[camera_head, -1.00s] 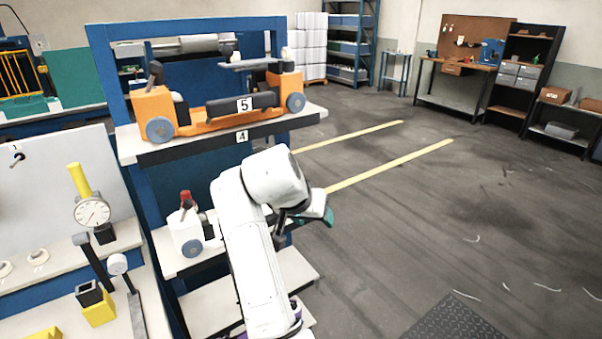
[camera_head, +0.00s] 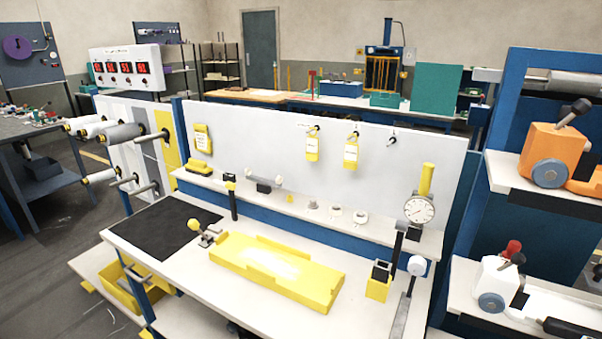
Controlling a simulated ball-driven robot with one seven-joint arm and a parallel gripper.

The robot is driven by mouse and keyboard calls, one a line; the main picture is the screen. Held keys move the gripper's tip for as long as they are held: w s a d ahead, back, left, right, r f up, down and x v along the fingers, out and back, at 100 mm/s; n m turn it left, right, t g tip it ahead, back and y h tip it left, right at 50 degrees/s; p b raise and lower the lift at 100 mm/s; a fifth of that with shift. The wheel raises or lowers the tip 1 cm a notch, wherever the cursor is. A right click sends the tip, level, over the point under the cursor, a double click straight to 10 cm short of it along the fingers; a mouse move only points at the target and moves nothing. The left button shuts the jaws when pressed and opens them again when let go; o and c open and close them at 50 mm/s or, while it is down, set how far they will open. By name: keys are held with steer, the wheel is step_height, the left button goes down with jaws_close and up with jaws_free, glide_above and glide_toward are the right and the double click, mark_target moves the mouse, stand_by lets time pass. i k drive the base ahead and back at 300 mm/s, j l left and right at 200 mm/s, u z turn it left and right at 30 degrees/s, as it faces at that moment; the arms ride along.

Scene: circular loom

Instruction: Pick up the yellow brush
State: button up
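No object in view is clearly a brush. A small yellow object with a dark lower edge (camera_head: 198,167) lies at the left end of the bench's raised ledge; it is too small to tell whether it is the yellow brush. Other yellow items are a long fixture block (camera_head: 275,272) on the bench top, a round knob (camera_head: 193,224) on a small clamp, and an upright yellow handle (camera_head: 426,179) above a dial gauge. My gripper is not in view.
The white bench (camera_head: 165,262) has a black mat (camera_head: 165,226) at its left. Rollers (camera_head: 120,132) jut out on the left. A blue-framed shelf (camera_head: 505,130) with orange and white devices stands at the right. Floor shows at the lower left.

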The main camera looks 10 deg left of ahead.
mark_target(194, 167)
steer(key=i+j, duration=0.15)
steer(key=j, duration=0.25)
steer(key=i+j, duration=0.15)
steer(key=j, duration=0.2)
steer(key=i+j+z, duration=0.1)
steer(key=j, duration=0.3)
steer(key=i+j, duration=0.15)
steer(key=j, duration=0.25)
steer(key=i+j, duration=0.15)
steer(key=j, duration=0.25)
steer(key=i+j, duration=0.1)
steer(key=j, duration=0.3)
steer(key=z, duration=0.05)
